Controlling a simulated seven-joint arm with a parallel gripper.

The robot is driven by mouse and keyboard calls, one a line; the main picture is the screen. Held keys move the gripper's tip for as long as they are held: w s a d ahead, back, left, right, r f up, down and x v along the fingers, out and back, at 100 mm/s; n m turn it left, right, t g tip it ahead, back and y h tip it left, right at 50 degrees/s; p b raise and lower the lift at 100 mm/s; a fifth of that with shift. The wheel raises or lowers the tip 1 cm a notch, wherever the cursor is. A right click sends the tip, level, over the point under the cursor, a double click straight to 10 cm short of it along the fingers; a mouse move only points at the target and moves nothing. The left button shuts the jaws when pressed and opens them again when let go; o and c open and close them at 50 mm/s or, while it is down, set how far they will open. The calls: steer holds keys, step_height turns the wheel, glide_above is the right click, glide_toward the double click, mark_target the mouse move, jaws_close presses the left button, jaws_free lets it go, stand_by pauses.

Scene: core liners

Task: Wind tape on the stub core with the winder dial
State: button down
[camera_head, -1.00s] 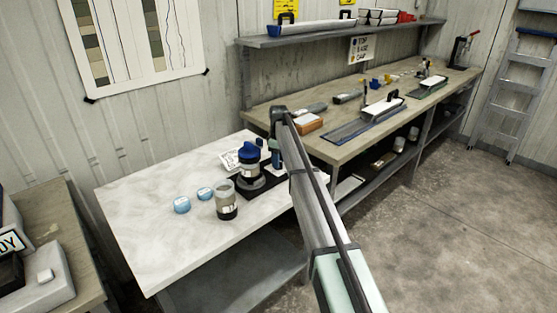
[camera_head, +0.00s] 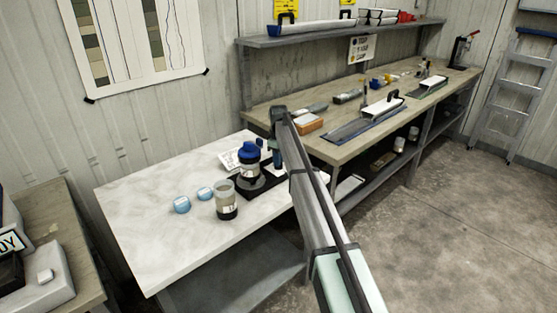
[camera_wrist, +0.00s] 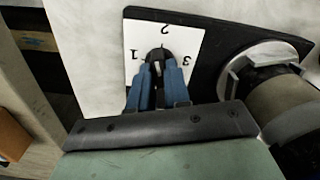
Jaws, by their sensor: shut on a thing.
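The winder's black base (camera_head: 240,188) lies on the white table in the head view, and its edge also shows in the wrist view (camera_wrist: 215,85). Its dial is a small dark knob (camera_wrist: 157,53) with a pale mark, on a white plate numbered 1, 2 and 3. My gripper (camera_wrist: 158,72) has its blue fingers shut on the knob, partly hiding it. I cannot tell which number the mark faces. A blue-topped upright core (camera_head: 249,168) stands on the winder, left of my gripper (camera_head: 277,165). In the wrist view, a grey-brown cylinder (camera_wrist: 287,108) is beside a metal holder (camera_wrist: 262,58).
The white table (camera_head: 140,225) is clear at front left. A long workbench (camera_head: 350,148) with trays stands behind and to the right.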

steer(key=m, duration=0.3)
steer(key=shift+m, duration=0.4)
steer(key=m, duration=0.4)
steer(key=shift+m, duration=0.3)
steer(key=m, duration=0.4)
steer(key=shift+m, duration=2.1)
steer(key=c, duration=1.1)
jaws_free()
step_height(320, 180, up, 14)
steer(key=shift+f, duration=0.1)
